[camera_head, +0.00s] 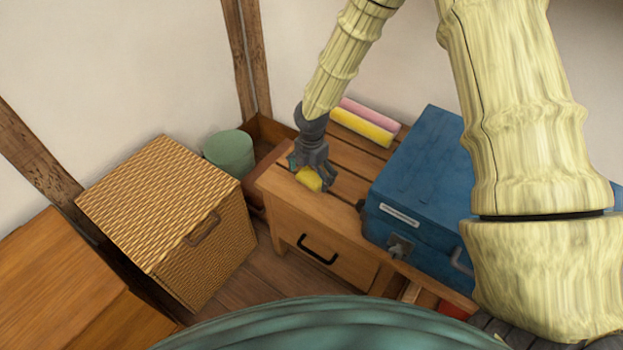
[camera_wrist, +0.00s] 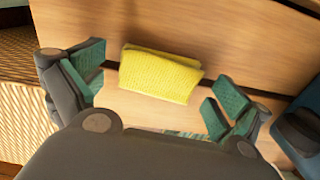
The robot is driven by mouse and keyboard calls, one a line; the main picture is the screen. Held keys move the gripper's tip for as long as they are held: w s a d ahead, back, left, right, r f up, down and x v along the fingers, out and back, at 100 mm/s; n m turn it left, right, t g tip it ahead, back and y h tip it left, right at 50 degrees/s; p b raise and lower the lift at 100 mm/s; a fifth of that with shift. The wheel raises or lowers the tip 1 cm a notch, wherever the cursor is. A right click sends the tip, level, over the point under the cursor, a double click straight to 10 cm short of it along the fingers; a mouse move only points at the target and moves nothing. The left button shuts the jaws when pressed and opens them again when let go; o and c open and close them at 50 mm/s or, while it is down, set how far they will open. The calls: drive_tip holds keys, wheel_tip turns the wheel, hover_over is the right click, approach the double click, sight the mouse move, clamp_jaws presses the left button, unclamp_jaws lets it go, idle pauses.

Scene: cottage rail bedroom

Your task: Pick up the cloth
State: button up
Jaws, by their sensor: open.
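The cloth is a small folded yellow textured piece (camera_wrist: 160,74) on the wooden slatted top of a drawer bench. In the head view the cloth (camera_head: 308,180) shows near the bench's front left part, partly hidden by my gripper (camera_head: 312,172). In the wrist view my gripper (camera_wrist: 160,92) is open, with one green-padded finger to the left of the cloth and one to the right. Neither finger visibly touches it. The exact height of the gripper above the bench cannot be told.
A blue case (camera_head: 415,185) stands on the bench (camera_head: 300,212) to the right. Pink (camera_head: 370,112) and yellow (camera_head: 360,128) rolls lie behind. A wicker box (camera_head: 160,215) and a green bin (camera_head: 230,152) stand to the left. A wooden box (camera_head: 65,280) is at lower left.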

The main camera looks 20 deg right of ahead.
sight(311, 174)
drive_tip(key=c, duration=1)
drive_tip(key=shift+o, duration=0.2)
drive_tip(key=shift+r, duration=0.1)
drive_tip(key=shift+r, duration=0.55)
wheel_tip(311, 174, up, 2)
drive_tip(key=shift+r+p, duration=0.15)
drive_tip(key=shift+p, duration=0.35)
drive_tip(key=s+a+r, duration=0.1)
drive_tip(key=s+a, duration=0.1)
drive_tip(key=s, duration=1.3)
drive_tip(key=shift+s+a+r, duration=0.25)
drive_tip(key=shift+s+a, duration=0.15)
